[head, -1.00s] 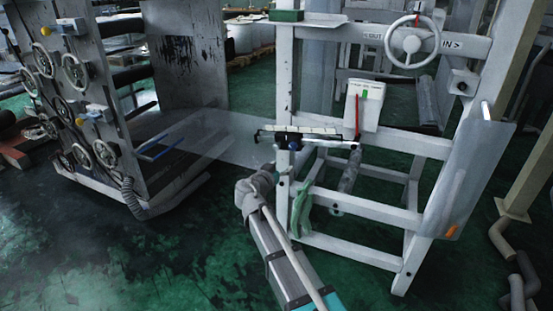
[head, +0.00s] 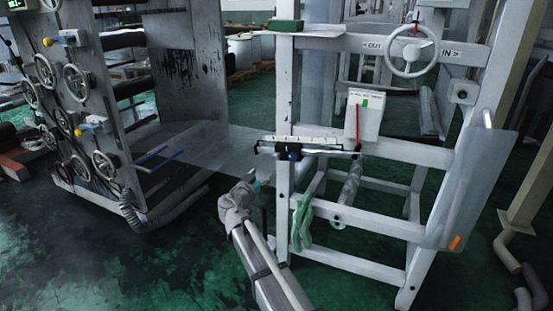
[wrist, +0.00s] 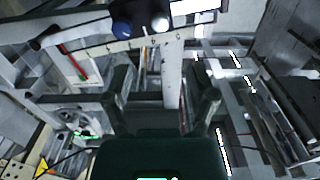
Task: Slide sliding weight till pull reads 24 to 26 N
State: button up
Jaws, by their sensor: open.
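A pale graduated bar (head: 312,140) runs across the front post of the white frame. A dark sliding weight (head: 288,152) with a blue knob hangs on it at the post. In the wrist view, the dark weight shows at the top edge with its blue knob (wrist: 122,28) and a pale round end beside it. My gripper (head: 262,181) is below and left of the weight, apart from it. In the wrist view my gripper (wrist: 160,97) has its two dark fingers spread, with nothing between them. The pull reading is not legible.
A white box (head: 369,108) with a green mark and red lever is right of the bar. A green cloth (head: 302,222) hangs on the lower frame. A handwheel (head: 412,50) is above. A clear film web spans left to a grey machine (head: 180,70) with several handwheels.

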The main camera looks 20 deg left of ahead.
aim_at(275, 159)
jog(key=w, duration=0.8)
jog(key=w+d, duration=0.1)
jog(key=w, duration=0.3)
jog(key=shift+w, duration=0.25)
grip_shut()
